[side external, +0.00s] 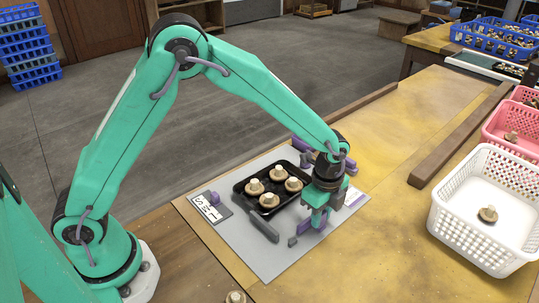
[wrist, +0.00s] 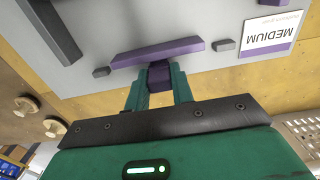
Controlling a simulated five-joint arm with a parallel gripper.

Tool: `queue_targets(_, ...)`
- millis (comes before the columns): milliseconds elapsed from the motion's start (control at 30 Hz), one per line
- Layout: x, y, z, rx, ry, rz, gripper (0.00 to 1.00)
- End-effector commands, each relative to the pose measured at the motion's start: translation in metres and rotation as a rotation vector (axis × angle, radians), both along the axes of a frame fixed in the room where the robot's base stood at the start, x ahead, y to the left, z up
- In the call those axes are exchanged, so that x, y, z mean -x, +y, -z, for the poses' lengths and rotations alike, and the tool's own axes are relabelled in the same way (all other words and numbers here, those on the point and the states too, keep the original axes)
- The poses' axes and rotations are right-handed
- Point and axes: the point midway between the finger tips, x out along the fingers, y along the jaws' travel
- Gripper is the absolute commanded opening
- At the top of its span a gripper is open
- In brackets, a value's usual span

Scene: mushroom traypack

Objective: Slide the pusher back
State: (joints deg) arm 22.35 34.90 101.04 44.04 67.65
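The pusher (wrist: 155,52) is a long purple bar with a short purple handle, lying on the grey board. In the side view its purple bar (side external: 312,228) shows at the board's near right, partly hidden by my gripper. My gripper (wrist: 160,82) points down at it, with its two green fingertips closed against both sides of the handle. In the side view my gripper (side external: 318,217) is low over the board, just right of the black tray (side external: 240,190).
The grey board (side external: 262,262) carries a dark grey bar (side external: 264,228), small grey blocks (side external: 292,242) and a MEDIUM card (wrist: 270,35). More purple parts sit at its back and left.

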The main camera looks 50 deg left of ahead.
Motion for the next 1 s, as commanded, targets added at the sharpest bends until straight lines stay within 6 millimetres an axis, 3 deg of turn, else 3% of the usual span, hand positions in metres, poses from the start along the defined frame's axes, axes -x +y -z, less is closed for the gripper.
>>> queue_targets(600, 0.000, -0.020, 0.000, 0.001, -0.002, 0.004, 0.00)
queue_targets(633, 0.000, -0.020, 0.000, 0.001, -0.003, 0.004, 0.25)
queue_targets(733, 0.000, -0.020, 0.000, 0.001, -0.003, 0.004, 0.45)
queue_targets(1000, 0.000, -0.018, 0.000, 0.000, -0.001, 0.001, 0.45)
